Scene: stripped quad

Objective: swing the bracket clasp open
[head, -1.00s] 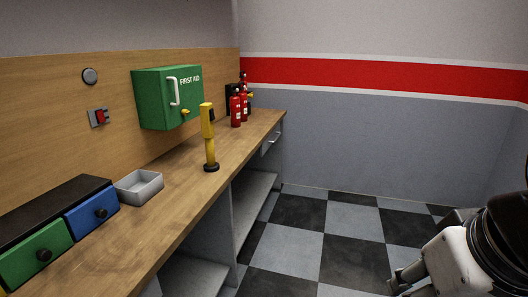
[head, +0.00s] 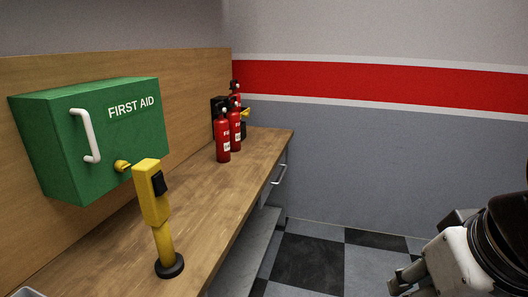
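A black bracket (head: 217,117) stands at the far end of the bench, against the back panel. A red fire extinguisher (head: 236,87) shows its top there, behind two others. A small yellow part (head: 246,112), which looks like the bracket clasp, sticks out to the right beside it. Its exact shape and whether it is shut are too small to tell. My gripper (head: 396,284) is at the lower right, far from the bracket and over the floor. Its fingers are partly cut off by the frame edge, and I see nothing held.
Two red extinguishers (head: 222,141) (head: 235,130) stand on the bench (head: 215,190) in front of the bracket. A yellow post (head: 158,210) with a black base stands nearer. A green first aid box (head: 115,145) hangs at left. The checkered floor (head: 310,262) at right is clear.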

